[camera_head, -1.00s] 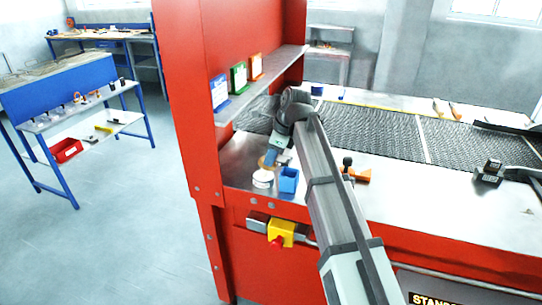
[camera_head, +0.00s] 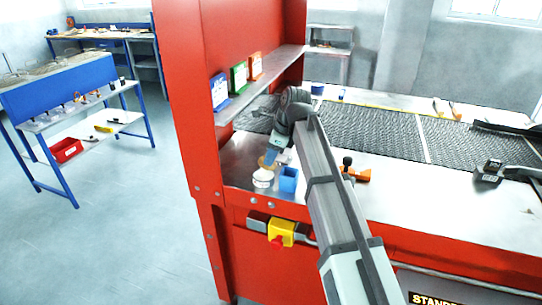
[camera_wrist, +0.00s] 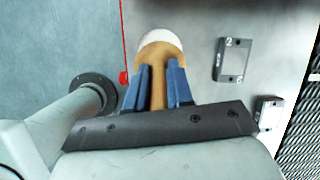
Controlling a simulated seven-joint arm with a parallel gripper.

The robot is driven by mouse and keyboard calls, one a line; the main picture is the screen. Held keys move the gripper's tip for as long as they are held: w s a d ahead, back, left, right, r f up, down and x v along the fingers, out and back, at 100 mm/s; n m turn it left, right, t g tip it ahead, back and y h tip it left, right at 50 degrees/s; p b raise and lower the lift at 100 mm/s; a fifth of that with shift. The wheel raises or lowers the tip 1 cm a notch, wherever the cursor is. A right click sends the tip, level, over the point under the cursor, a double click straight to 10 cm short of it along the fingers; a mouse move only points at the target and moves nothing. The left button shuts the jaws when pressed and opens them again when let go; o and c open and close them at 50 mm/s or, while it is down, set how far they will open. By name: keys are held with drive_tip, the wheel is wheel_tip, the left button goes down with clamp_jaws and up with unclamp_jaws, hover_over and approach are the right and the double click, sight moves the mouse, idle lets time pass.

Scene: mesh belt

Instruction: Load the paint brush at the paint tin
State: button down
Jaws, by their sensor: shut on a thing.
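My gripper (camera_head: 271,156) points down at the left end of the bench, its blue fingers shut on the wooden handle of the paint brush (camera_wrist: 158,92). The brush's wide tan part (camera_head: 265,163) shows just below the fingers and behind the white paint tin (camera_head: 263,179). In the wrist view a white round shape, likely the tin (camera_wrist: 161,38), shows past the brush's wide end. I cannot tell whether the brush touches the tin or its paint. The bristles are not clearly visible.
A blue open holder (camera_head: 288,181) stands close right of the tin. An orange item with a black knob (camera_head: 354,171) lies farther right. The red upright panel (camera_head: 180,90) and its shelf (camera_head: 270,80) stand close to the left. The mesh belt (camera_head: 370,129) lies behind.

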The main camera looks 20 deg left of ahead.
drive_tip(key=shift+r, duration=3.45)
